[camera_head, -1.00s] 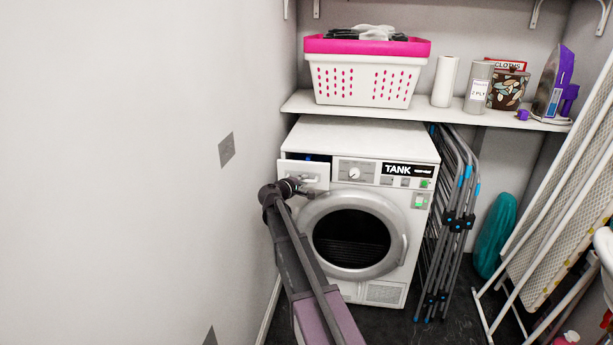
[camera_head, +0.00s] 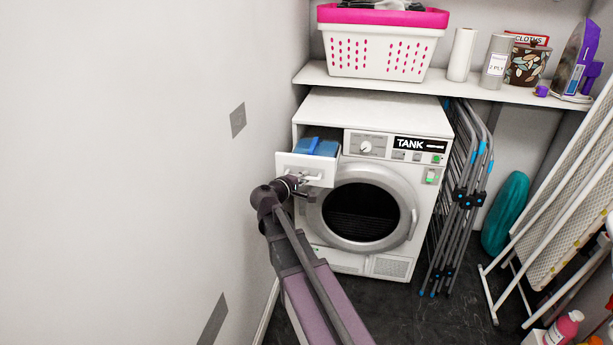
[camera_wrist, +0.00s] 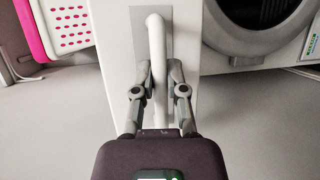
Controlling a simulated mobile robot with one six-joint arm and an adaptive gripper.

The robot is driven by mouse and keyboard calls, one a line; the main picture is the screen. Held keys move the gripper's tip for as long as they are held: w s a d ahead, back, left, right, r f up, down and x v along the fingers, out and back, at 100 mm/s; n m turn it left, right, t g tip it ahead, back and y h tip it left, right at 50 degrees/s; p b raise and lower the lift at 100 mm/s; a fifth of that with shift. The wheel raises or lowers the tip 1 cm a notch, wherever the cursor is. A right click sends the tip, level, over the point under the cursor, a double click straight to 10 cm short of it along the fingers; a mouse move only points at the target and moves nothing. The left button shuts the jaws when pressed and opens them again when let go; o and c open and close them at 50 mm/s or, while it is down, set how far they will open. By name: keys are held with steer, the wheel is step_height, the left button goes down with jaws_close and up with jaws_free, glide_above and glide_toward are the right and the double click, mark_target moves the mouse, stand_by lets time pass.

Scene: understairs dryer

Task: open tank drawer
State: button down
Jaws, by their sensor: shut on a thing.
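The tank drawer (camera_head: 294,166) is at the upper left of the white dryer (camera_head: 375,118) and stands pulled out. Its blue inside (camera_head: 318,147) shows over the front panel. My gripper (camera_head: 301,181) is at the drawer front in the head view. In the wrist view the white bar handle (camera_wrist: 156,45) runs between the fingers of my gripper (camera_wrist: 158,82), which is shut on it. My arm hides part of the dryer's lower left side.
A wall stands close on the left. A shelf (camera_head: 405,85) above the dryer bears a pink-rimmed basket (camera_head: 375,52). A folded grey airer (camera_head: 462,190) stands right of the dryer. Dark floor shows in front.

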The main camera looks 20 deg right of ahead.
steer(key=c, duration=0.7)
jaws_free()
